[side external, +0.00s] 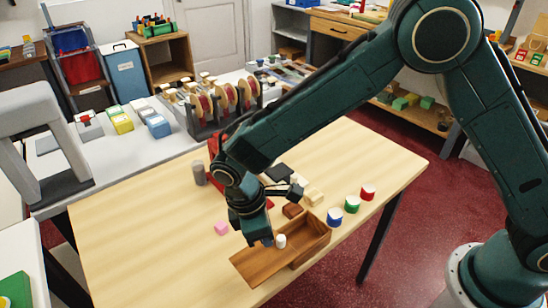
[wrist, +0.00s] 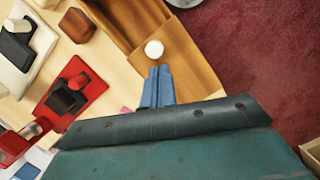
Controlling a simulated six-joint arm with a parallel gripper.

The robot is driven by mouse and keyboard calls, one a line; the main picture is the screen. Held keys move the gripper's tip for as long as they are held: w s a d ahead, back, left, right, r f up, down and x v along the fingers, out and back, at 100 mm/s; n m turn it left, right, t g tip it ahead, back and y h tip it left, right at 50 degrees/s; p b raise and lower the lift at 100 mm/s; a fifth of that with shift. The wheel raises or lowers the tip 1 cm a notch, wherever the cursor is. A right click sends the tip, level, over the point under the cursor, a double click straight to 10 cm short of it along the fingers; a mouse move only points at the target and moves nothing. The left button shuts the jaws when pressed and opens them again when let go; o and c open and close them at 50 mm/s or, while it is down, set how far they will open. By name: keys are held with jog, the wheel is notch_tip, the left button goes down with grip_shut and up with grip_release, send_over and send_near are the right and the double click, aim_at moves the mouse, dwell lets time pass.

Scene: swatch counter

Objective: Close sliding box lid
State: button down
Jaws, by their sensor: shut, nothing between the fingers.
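A wooden box (side external: 322,243) stands on the table with its sliding lid (side external: 250,265) drawn well out toward the front left. Part of the box's inside shows open. A white round knob (side external: 281,240) stands on the lid. In the wrist view the lid (wrist: 197,62), its knob (wrist: 154,49) and part of the box (wrist: 128,20) show. My gripper (side external: 267,243) is shut and empty, pointing down over the lid just left of the knob. In the wrist view its blue fingertips (wrist: 160,70) are close to the knob; I cannot tell if they touch it.
Blue (side external: 335,217), green (side external: 351,205) and red (side external: 367,193) round pieces stand right of the box. A red piece (wrist: 75,88) lies behind. The table's front left is clear.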

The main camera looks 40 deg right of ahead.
jog(key=shift+d, duration=0.25)
jog(key=d, duration=1.1)
jog(key=shift+s+d, duration=0.1)
jog(key=shift+d, duration=0.1)
